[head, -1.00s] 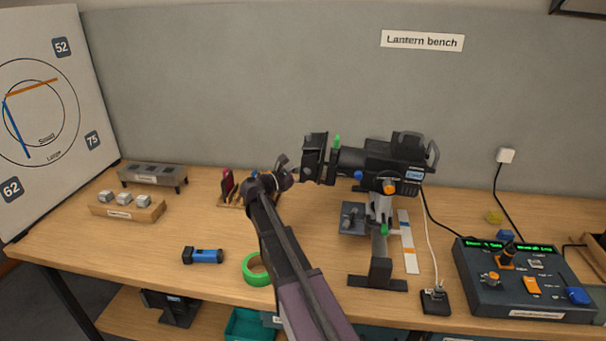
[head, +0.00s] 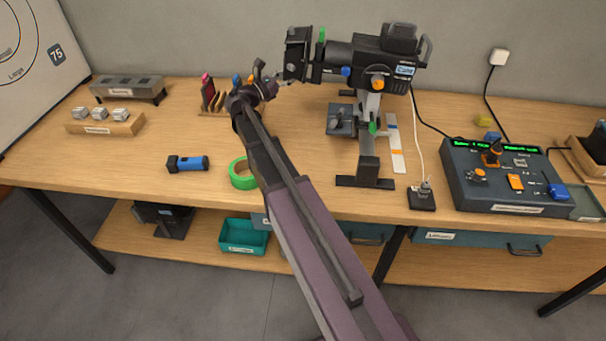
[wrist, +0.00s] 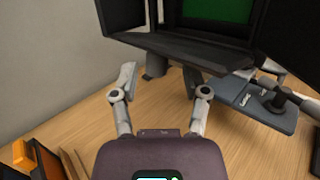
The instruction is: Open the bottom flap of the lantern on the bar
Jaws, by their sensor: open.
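The black lantern (head: 375,52) is mounted on a stand on the bench, its front facing left. Its dark flaps (head: 297,52) are at that front end. In the wrist view the bottom flap (wrist: 180,48) is a wide dark panel across the top, below a green opening (wrist: 215,10). My gripper (head: 275,80) is just left of and below the lantern's front. In the wrist view my gripper (wrist: 161,74) has its two fingers spread, with nothing held. The fingertips are close to the flap's lower edge; whether they touch cannot be told.
A grey plate (wrist: 250,100) on the stand is right of my fingers. A rack with coloured pieces (head: 212,98) stands behind my wrist. Green tape (head: 242,174) and a blue torch (head: 187,163) lie in front. A control desk (head: 503,175) is at right.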

